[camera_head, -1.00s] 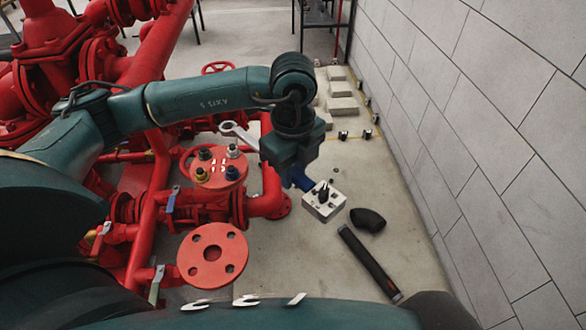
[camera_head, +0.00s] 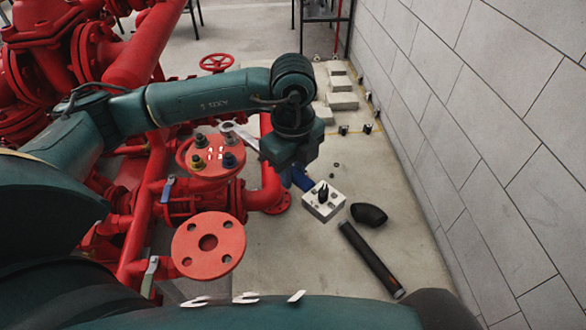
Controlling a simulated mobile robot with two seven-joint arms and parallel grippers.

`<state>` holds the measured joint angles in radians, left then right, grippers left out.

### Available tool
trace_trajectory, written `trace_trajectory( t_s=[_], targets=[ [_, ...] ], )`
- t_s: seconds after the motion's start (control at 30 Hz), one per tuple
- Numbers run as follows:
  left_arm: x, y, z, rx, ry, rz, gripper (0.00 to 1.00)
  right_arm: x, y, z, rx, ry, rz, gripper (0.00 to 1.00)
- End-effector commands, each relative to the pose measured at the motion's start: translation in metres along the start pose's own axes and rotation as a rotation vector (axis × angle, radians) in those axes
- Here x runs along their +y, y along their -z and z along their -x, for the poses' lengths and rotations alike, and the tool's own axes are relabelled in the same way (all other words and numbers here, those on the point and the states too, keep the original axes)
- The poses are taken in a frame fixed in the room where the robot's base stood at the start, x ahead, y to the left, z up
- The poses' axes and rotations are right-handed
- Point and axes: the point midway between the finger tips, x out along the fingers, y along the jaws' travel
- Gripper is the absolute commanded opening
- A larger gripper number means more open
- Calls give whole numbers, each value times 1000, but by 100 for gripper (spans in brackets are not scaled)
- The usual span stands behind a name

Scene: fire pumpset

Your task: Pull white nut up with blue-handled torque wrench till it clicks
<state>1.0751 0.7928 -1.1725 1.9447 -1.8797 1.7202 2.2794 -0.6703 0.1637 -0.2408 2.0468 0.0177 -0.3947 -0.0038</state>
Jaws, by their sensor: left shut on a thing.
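The torque wrench has a blue handle (camera_head: 303,180) and a pale ring-shaped head (camera_head: 229,128). My left gripper (camera_head: 292,168) is shut on the wrench; its fingers are mostly hidden behind its own body. The shaft runs from the gripper up and left to the red round flange (camera_head: 211,172). The head overlaps the place of the white nut at the flange's back right, and the nut is largely hidden. I cannot tell whether the head sits around the nut. A yellow nut (camera_head: 198,163) and a blue nut (camera_head: 229,160) show in front. My right gripper is not in view.
A white block with a dark knob (camera_head: 323,206) is beside the blue handle. A black elbow (camera_head: 369,214) and a dark tube (camera_head: 372,260) lie on the floor. A lower red flange (camera_head: 208,247) is at the front. A grey wall (camera_head: 480,140) bounds the right side.

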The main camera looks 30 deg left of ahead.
Motion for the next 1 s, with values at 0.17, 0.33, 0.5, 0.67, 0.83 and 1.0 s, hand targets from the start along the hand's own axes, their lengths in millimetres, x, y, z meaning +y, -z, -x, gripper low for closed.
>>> trace_trajectory(
  t_s=[0.17,0.33,0.5,0.67,0.83,1.0],
  targets=[
    [0,0,0,0,3,0,0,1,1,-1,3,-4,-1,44],
    [0,0,-4,0,2,0,0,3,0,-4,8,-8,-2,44],
    [0,0,-8,0,2,0,0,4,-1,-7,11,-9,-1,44],
    [0,0,-12,1,2,0,0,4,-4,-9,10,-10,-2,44],
    [0,0,-16,1,2,0,0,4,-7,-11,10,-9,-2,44],
    [0,0,-20,1,2,0,0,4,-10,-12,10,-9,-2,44]
  ],
)
